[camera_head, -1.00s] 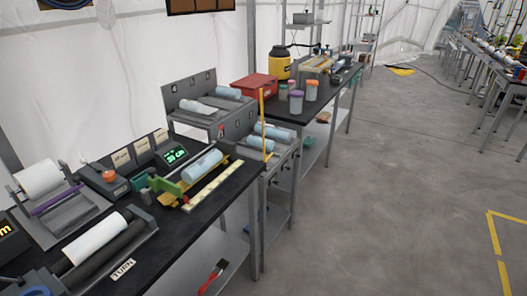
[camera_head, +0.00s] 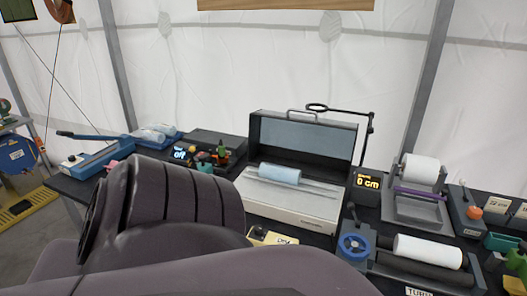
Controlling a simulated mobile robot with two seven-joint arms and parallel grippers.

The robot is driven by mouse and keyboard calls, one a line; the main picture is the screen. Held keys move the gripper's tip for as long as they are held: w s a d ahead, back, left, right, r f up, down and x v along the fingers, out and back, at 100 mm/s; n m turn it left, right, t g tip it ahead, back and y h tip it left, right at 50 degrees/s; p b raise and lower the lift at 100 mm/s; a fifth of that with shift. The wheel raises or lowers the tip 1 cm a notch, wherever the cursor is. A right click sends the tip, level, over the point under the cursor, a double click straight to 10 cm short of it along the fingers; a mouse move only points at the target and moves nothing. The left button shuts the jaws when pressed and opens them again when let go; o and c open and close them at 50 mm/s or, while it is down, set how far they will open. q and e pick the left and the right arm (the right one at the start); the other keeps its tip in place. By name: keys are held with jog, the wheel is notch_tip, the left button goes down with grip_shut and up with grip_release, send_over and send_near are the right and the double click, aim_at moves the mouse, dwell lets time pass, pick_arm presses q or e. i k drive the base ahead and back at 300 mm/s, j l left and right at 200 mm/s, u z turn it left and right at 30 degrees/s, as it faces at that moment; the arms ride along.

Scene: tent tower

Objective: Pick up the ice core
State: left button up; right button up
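A pale blue cylinder (camera_head: 280,174), which looks like an ice core, lies on its side in an open white and grey machine (camera_head: 290,203) with its lid raised. Neither gripper shows; a large dark purple link of one of my arms fills the lower left and middle and hides part of the bench. I cannot tell whether that arm holds anything.
Smaller pale pieces lie on a blue tray (camera_head: 160,133) at the back left, beside a blue lever tool (camera_head: 98,158). Right of the machine stand a "0 cm" display (camera_head: 368,183), a white roll (camera_head: 421,169) and a roller with a white cylinder (camera_head: 427,251).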

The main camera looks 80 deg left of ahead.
aim_at(283, 175)
jog(key=u, duration=2.3)
jog(key=i+j, duration=0.1)
jog(key=j, duration=0.3)
jog(key=i+j, duration=0.1)
jog(key=j, duration=0.3)
jog(key=i+j, duration=0.1)
jog(key=j, duration=0.7)
jog(key=i+j, duration=0.15)
jog(key=j, duration=0.25)
jog(key=i+j, duration=0.1)
jog(key=j, duration=0.3)
jog(key=u, duration=0.05)
